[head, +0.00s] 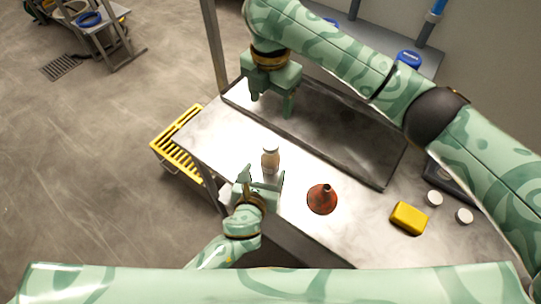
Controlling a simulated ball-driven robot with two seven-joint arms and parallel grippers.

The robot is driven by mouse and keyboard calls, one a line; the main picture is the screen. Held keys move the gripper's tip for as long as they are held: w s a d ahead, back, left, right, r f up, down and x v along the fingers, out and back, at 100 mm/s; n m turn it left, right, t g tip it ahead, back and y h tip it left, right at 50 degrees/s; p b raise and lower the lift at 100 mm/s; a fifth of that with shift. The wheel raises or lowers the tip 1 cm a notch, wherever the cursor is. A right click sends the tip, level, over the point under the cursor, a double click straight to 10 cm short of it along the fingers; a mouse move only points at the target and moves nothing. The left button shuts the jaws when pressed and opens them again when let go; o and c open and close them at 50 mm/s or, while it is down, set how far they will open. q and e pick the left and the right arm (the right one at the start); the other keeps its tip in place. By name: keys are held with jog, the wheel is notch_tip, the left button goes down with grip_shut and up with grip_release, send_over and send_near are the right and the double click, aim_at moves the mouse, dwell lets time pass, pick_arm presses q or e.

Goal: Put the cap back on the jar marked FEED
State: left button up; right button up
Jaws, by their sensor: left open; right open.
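A small bottle-shaped jar (270,161) with a tan body and pale top stands upright on the steel bench. Any marking on it is too small to read. Two white round caps, a left one (434,198) and a right one (464,216), lie on the bench at the right. My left gripper (264,177) is open with its fingertips close to the jar's near side; I cannot tell whether they touch it. My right gripper (271,102) is open and empty, pointing down above the left end of the dark tray, beyond the jar.
An orange-red funnel (322,198) and a yellow block (409,218) stand on the bench (360,200). The dark tray (335,128) fills the back. A blue-lidded container (408,58) stands behind it. A yellow rack (178,155) hangs at the bench's left end.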

pick_arm(q)
jog(key=p+v, duration=0.1)
jog(key=v, duration=0.7)
